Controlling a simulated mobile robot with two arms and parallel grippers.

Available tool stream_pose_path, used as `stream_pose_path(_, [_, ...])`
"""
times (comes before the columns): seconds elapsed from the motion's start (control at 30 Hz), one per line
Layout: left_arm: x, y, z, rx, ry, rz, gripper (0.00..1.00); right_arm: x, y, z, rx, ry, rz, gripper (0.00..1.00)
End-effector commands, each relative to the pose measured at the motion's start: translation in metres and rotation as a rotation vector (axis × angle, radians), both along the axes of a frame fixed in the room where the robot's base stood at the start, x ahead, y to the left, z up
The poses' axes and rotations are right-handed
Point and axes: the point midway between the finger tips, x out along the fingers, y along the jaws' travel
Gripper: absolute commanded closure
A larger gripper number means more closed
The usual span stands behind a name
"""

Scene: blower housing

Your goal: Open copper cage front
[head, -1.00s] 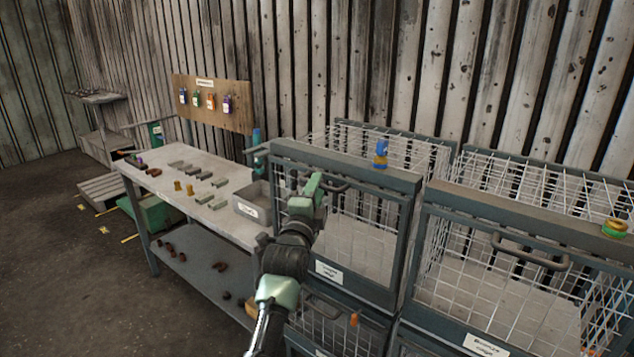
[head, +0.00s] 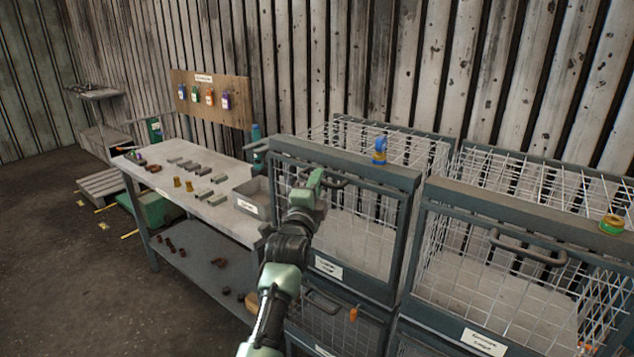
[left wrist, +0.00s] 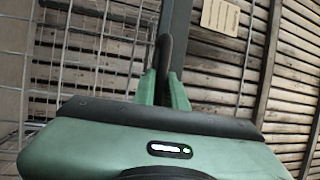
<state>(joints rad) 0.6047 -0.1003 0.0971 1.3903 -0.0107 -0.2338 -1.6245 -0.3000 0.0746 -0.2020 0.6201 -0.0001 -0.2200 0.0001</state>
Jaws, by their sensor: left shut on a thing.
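The left upper wire cage has a grey-framed mesh front (head: 375,230) with a white label (head: 328,267) whose text is too small to read. I cannot confirm from the label that it is the copper cage. A dark bar handle (head: 338,183) sits high on this front. My left gripper (head: 316,180) is at the handle, shut on it. In the left wrist view, the green fingers (left wrist: 163,90) close around the dark handle (left wrist: 166,52). The gripper hides part of the handle and mesh. The front looks upright and closed or nearly so. My right gripper is not in view.
A similar wire cage with its own handle (head: 528,248) stands to the right. A lower cage (head: 340,315) sits beneath.

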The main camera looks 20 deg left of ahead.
Motion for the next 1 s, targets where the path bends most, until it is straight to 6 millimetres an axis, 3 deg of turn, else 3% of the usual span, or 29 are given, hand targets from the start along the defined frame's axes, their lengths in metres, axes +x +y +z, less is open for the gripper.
stream_pose_path(1.0, [0.0, -0.0003, -0.0012, 0.001, 0.002, 0.0, 1.0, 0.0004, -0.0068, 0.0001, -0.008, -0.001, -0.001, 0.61])
